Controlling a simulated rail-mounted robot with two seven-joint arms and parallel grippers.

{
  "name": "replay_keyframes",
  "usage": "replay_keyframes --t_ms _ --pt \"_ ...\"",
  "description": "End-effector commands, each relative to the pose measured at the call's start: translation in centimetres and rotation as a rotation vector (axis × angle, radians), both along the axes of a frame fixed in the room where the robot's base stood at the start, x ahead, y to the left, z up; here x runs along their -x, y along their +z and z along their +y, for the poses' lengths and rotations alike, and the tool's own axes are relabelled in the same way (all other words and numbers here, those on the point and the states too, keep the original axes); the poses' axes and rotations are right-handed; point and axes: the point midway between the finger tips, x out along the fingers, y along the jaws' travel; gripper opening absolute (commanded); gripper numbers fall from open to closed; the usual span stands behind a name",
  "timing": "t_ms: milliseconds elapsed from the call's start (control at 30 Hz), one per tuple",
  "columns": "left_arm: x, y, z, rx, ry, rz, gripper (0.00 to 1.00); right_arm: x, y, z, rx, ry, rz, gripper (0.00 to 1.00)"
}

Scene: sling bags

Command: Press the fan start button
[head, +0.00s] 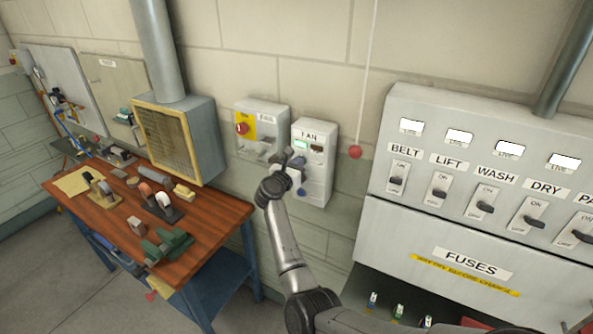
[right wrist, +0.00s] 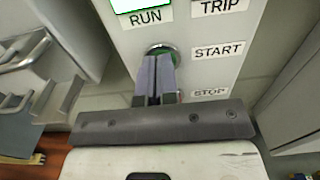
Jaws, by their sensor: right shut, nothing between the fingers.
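The grey fan control box (head: 318,165), labelled FAN, is mounted on the wall in the head view. In the right wrist view, a green start button (right wrist: 163,48) in a round metal ring is left of the START label (right wrist: 219,51). My right gripper (right wrist: 158,62) is shut and empty, its fingertips in front of the button and covering most of it. I cannot tell whether they touch it. The gripper also shows in the head view (head: 290,160), at the box's left side. My left gripper is not in view.
A grey isolator box (head: 262,150) with a red knob on yellow is left of the fan box. A red pull-cord ball (head: 355,152) hangs to the right, before a large switch panel (head: 440,225). A wooden workbench (head: 215,222) with tools stands at left.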

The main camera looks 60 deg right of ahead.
Motion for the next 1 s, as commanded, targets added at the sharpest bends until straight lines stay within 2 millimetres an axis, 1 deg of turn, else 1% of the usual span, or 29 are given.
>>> replay_keyframes --t_ms 33,100,367,467,567,667,767,800,1000 --pt "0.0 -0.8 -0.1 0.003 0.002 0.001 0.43 0.2 -0.5 -0.8 -0.003 -0.005 -0.001 0.0" --pt "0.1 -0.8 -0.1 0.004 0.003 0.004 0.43 0.3 -0.3 -1.0 -0.004 -0.006 0.0 0.0" --pt "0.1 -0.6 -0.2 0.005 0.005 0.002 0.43 0.5 -0.2 -1.2 -0.004 -0.011 0.0 0.0" --pt "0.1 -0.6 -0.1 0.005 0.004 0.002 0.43 0.5 -0.2 -0.8 -0.004 -0.01 0.0 0.0" --pt "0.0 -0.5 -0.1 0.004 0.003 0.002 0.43 0.3 -0.2 0.3 -0.005 -0.007 -0.001 0.0" --pt "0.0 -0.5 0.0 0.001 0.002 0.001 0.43 0.1 -0.4 2.2 -0.008 0.001 0.0 0.0" --pt "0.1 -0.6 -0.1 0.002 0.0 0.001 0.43 -0.2 -0.7 4.6 -0.012 0.012 0.001 0.0" --pt "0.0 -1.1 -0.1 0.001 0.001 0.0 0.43 -0.2 -0.9 5.5 -0.011 0.012 0.0 0.0" --pt "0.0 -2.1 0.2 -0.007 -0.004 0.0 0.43 0.1 -0.9 9.5 -0.011 0.012 0.001 0.0"
